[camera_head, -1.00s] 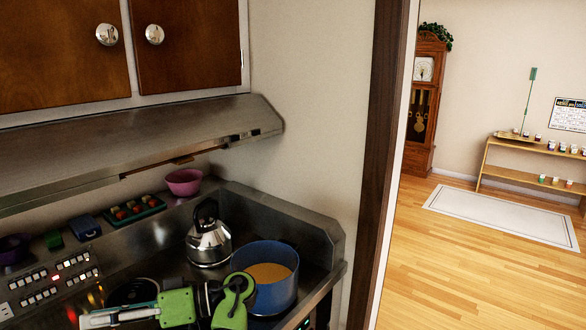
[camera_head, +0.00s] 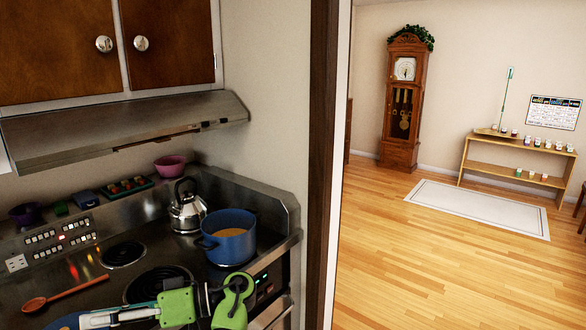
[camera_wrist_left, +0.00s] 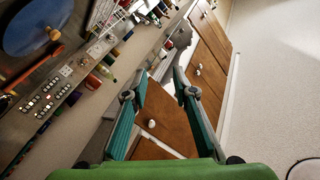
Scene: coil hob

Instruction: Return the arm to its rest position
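My left gripper (camera_head: 92,318) shows at the bottom of the head view, with its green body and pale, teal-edged fingers pointing left over the front of the hob. In the left wrist view its two teal fingers (camera_wrist_left: 160,94) stand wide apart with nothing between them. The arm is still held out in front of me. My right gripper is not in view.
A wooden spoon (camera_head: 65,295) lies at the left. A range hood (camera_head: 120,128) hangs above. Open wooden floor (camera_head: 400,260) is at right.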

